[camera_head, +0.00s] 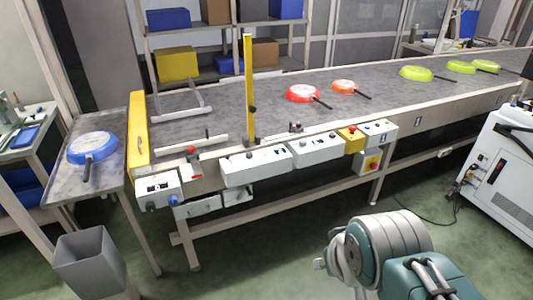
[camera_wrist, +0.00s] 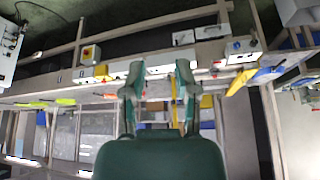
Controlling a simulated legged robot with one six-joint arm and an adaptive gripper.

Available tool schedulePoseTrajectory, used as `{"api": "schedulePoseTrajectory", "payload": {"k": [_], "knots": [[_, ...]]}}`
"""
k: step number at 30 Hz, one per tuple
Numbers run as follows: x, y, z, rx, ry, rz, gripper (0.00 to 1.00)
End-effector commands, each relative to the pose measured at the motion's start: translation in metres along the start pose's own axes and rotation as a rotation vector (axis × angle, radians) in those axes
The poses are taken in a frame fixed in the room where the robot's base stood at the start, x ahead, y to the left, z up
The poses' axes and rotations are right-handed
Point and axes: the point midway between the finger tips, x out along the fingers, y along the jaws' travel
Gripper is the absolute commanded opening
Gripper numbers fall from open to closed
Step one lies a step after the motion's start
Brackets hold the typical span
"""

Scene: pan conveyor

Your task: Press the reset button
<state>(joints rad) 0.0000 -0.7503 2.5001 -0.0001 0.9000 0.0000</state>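No label marks a reset button legibly. Along the conveyor's front edge are a white control box (camera_head: 158,188) with a blue knob (camera_head: 173,201), long white boxes (camera_head: 256,167), a yellow box with a red button (camera_head: 351,136), a white box with small buttons (camera_head: 379,132), and a lower yellow-and-white box with a red knob (camera_head: 372,163). In the upside-down wrist view, that lower box (camera_wrist: 91,54) and the left-end control box (camera_wrist: 243,48) also show. My gripper (camera_wrist: 156,75) is open and empty, its fingers apart, with the conveyor front beyond them.
Red, orange and yellow-green pans (camera_head: 304,93) lie on the conveyor (camera_head: 220,100). A blue pan (camera_head: 92,148) is on the left side table (camera_head: 80,188). A yellow post (camera_head: 249,90) stands at the front edge. A grey bin (camera_head: 88,262) and white machine (camera_head: 500,175) flank open floor.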

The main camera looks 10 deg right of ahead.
Motion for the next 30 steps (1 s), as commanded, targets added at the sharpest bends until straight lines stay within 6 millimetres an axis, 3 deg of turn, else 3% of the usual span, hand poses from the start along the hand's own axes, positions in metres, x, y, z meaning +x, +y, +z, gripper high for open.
{"api": "schedulePoseTrajectory", "payload": {"k": [1, 2, 30], "knots": [[0.0, 0.0, 0.0, 0.0, 0.0, 0.0, 0.13], [0.0, 0.0, 0.0, 0.0, 0.0, 0.0, 0.0], [0.0001, 0.0, 0.0, 0.0, 0.0, 0.0, 0.0]]}}
